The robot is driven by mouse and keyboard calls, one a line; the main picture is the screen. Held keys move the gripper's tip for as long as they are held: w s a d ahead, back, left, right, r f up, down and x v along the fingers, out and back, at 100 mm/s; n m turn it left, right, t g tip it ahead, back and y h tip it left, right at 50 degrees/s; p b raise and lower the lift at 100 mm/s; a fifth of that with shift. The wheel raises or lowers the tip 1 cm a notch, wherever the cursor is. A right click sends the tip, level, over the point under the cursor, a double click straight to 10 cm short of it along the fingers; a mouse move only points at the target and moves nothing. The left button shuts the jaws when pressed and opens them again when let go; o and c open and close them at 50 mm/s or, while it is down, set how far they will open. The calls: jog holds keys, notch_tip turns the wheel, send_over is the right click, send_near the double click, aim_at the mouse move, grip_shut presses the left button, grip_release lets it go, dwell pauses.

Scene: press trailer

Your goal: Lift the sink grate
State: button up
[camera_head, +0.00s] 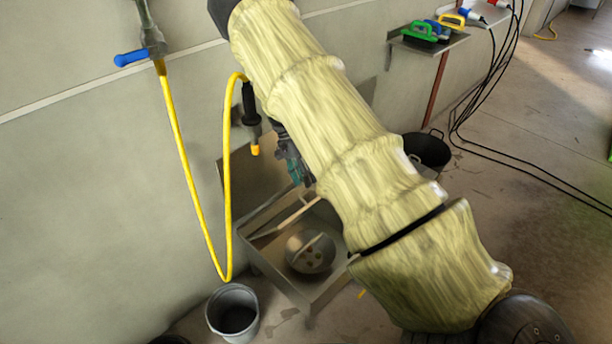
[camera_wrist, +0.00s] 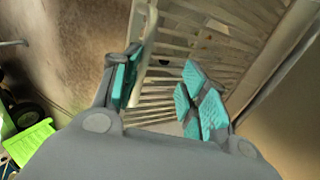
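The sink (camera_head: 315,290) is a metal basin against the wall in the head view, partly hidden by my arm. The sink grate (camera_wrist: 215,42) fills much of the wrist view as a pale slatted panel with a frame bar. My gripper (camera_wrist: 165,85) has teal pads that stand apart. The grate's pale frame bar passes close beside the left finger; I cannot tell if they touch. In the head view my gripper (camera_head: 293,165) shows small and partly hidden above the sink's back part. The grate is hard to make out there.
A round drain strainer (camera_head: 310,252) lies in the basin. A yellow hose (camera_head: 178,130) hangs on the left, with a grey bucket (camera_head: 232,312) below. A black tub (camera_head: 428,148) and a shelf with coloured brushes (camera_head: 428,38) are at the right. The floor at far right has cables.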

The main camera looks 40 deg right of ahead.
notch_tip(320, 180, up, 10)
jog(key=shift+f, duration=0.25)
dwell(0.7)
jog(key=shift+w, duration=0.1)
dwell(0.3)
